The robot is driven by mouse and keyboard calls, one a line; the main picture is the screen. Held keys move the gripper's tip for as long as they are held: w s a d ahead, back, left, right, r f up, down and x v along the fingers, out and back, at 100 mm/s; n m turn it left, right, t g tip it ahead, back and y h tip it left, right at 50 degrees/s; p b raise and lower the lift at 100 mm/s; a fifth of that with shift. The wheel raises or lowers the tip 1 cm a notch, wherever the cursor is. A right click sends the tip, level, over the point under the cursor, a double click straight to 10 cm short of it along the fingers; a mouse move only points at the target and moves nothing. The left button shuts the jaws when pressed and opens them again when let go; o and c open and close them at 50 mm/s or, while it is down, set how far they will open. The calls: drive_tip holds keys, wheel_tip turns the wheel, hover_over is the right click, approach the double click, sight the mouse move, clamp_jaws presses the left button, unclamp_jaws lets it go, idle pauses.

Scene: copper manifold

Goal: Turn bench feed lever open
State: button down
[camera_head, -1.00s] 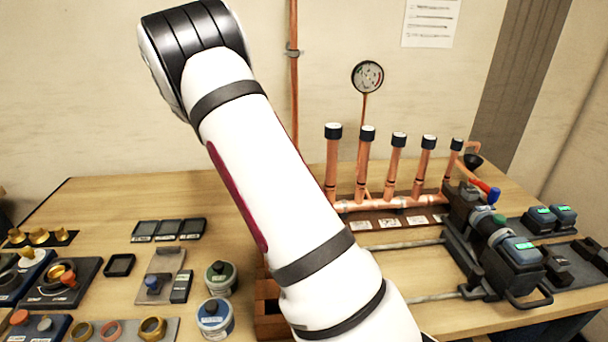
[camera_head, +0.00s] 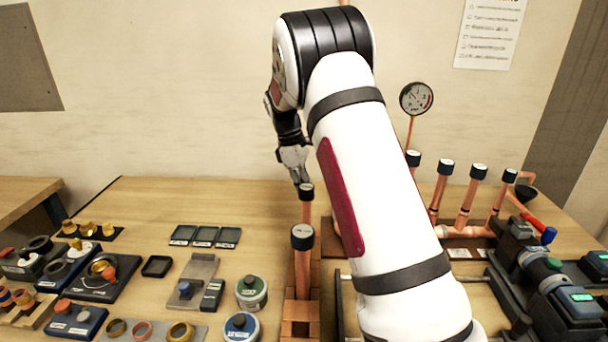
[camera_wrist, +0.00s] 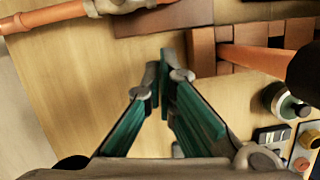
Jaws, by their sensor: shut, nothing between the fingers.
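My gripper (camera_head: 299,178) hangs at the back of the bench, fingers down, close above or behind a black-capped copper pipe (camera_head: 306,210). In the wrist view my gripper (camera_wrist: 163,75) has its fingertips together with nothing between them, over bare wood. A red handle-like part (camera_head: 524,212) with a blue end (camera_head: 549,235) is at the far right of the copper manifold (camera_head: 465,231); I cannot tell if it is the feed lever. Part of a copper pipe with a fitting (camera_wrist: 55,13) shows at the wrist view's top left. My arm hides part of the manifold.
A second capped pipe (camera_head: 303,262) stands upright in front of the first. A gauge (camera_head: 416,98) rises behind the manifold. A dark clamp machine (camera_head: 545,280) fills the right front. Round tins (camera_head: 251,291) and small black trays (camera_head: 204,236) lie left of centre.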

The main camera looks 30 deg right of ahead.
drive_tip(key=shift+s+d+f+p, duration=0.5)
drive_tip(key=shift+s+d+p, duration=0.05)
drive_tip(key=shift+s+d, duration=0.3)
drive_tip(key=shift+s+d+f+p, duration=0.5)
drive_tip(key=shift+s+d, duration=0.25)
drive_tip(key=shift+d, duration=0.1)
drive_tip(key=shift+s+d+r+n+h+p, duration=0.15)
drive_tip(key=shift+s+d+n+p, duration=0.15)
drive_tip(key=shift+s+n, duration=0.2)
drive_tip(key=shift+s+d+n+h+p, duration=0.15)
drive_tip(key=shift+s+d+n+p, duration=0.15)
drive_tip(key=shift+n, duration=0.2)
drive_tip(key=shift+a, duration=0.1)
